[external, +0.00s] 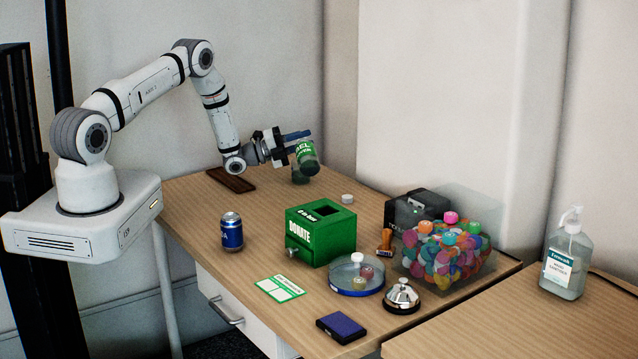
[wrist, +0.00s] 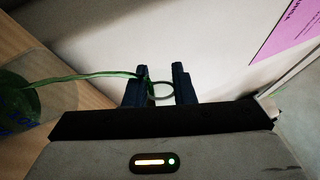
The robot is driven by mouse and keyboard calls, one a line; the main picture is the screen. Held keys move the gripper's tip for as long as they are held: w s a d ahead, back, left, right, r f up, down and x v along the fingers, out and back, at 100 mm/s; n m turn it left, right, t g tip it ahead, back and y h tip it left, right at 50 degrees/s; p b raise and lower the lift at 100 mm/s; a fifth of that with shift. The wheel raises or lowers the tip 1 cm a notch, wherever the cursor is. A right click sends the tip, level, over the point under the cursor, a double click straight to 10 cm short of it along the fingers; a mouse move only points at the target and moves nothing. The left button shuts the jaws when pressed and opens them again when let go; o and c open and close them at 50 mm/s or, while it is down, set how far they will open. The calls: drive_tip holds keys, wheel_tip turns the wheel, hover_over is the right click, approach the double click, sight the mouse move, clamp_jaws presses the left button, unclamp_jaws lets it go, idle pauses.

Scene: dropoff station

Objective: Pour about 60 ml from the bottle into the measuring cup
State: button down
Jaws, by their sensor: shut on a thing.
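A bottle with a green label and white lettering (external: 307,156) is in my gripper (external: 297,136) at the back of the table, tilted. In the wrist view my gripper (wrist: 160,88) has its dark fingers around a thin clear ring. A green curved edge runs left from it to a green patch (wrist: 18,105), which looks like part of the bottle. A small clear vessel with a dark bottom (external: 297,178) shows just below and left of the bottle; it may be the measuring cup, largely hidden by the bottle. Whether liquid is flowing cannot be told.
A white cap (external: 347,198) lies right of the bottle. A dark brown tray (external: 237,180) lies left. A green donation box (external: 320,243), a blue can (external: 231,232) and a clear bin of colourful pieces (external: 462,245) stand nearer. The wall is close behind.

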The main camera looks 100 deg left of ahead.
drive_tip(key=shift+w+d+r+m, duration=0.15)
drive_tip(key=shift+d+m, duration=0.2)
drive_tip(key=shift+m, duration=0.55)
drive_tip(key=shift+r+m+h+p, duration=0.25)
drive_tip(key=shift+m+h+p, duration=0.25)
drive_tip(key=shift+m+p, duration=0.1)
drive_tip(key=shift+m, duration=0.4)
idle(0.4)
